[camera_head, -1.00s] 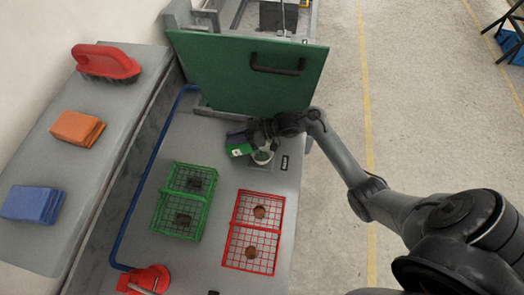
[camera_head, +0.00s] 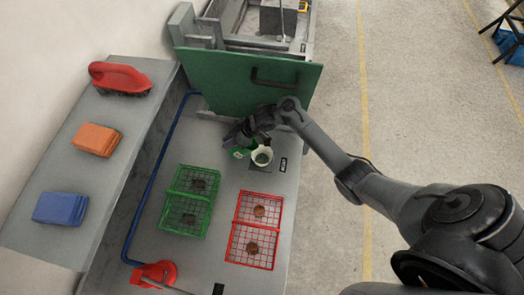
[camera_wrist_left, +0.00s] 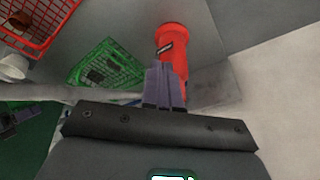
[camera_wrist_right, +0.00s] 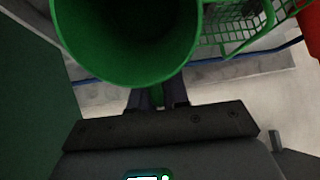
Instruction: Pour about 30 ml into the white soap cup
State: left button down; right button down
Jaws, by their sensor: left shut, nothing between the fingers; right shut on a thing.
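The white soap cup (camera_head: 262,156) stands upright on a grey plate at the far end of the bench, below the green panel. My right gripper (camera_head: 240,138) is beside the cup, on its left, and is shut on a green container (camera_head: 240,152). In the right wrist view the container's wide round mouth (camera_wrist_right: 126,38) faces the camera; I cannot tell how much liquid it holds. No stream shows. My left gripper (camera_wrist_left: 166,88) is shut and empty, seen in the left wrist view. The cup also shows at that view's left edge (camera_wrist_left: 13,67).
A green basket (camera_head: 188,207) and a red basket (camera_head: 254,224) with brown pieces lie nearer on the bench. A red fixture (camera_head: 155,271) is at the near left. A green panel (camera_head: 220,68) with a handle stands behind the cup.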

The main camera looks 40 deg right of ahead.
jog(key=shift+w+a+f+h, duration=0.15)
jog(key=shift+f+h, duration=0.05)
jog(key=shift+h, duration=0.1)
dwell(0.6)
jog(key=shift+p, duration=0.3)
